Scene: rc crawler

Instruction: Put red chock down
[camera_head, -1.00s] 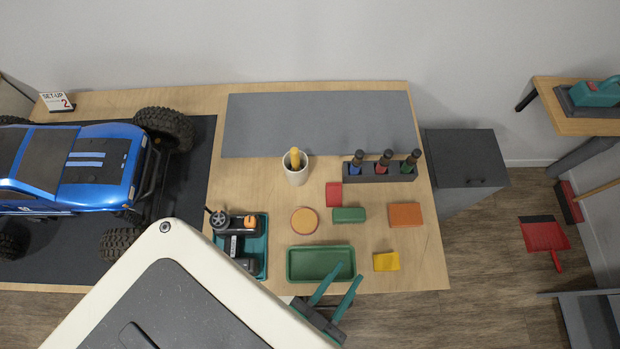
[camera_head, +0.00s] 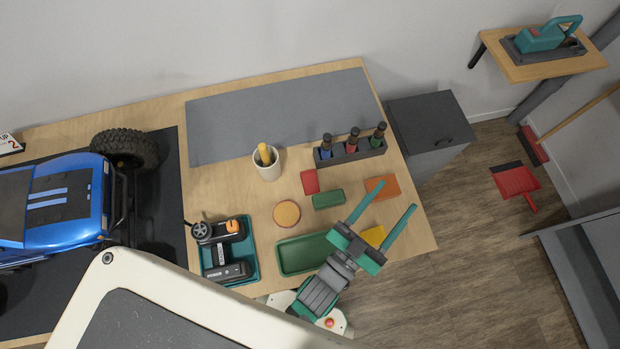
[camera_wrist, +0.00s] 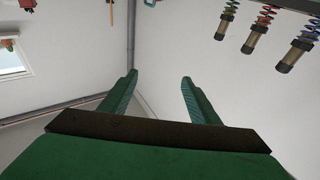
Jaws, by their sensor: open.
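The red chock (camera_head: 310,181) lies on the wooden workbench (camera_head: 240,207), just left of a green block (camera_head: 328,199). My gripper (camera_head: 388,207) is open and empty. It is above the bench's right part, to the right of the red chock and apart from it, and it partly covers a yellow block (camera_head: 374,236). In the wrist view my gripper's two fingers (camera_wrist: 159,77) are spread, with only the wall between them.
A green tray (camera_head: 290,265) is at the front edge. The grey mat (camera_head: 270,115) is clear. A blue truck (camera_head: 60,200) is at left.

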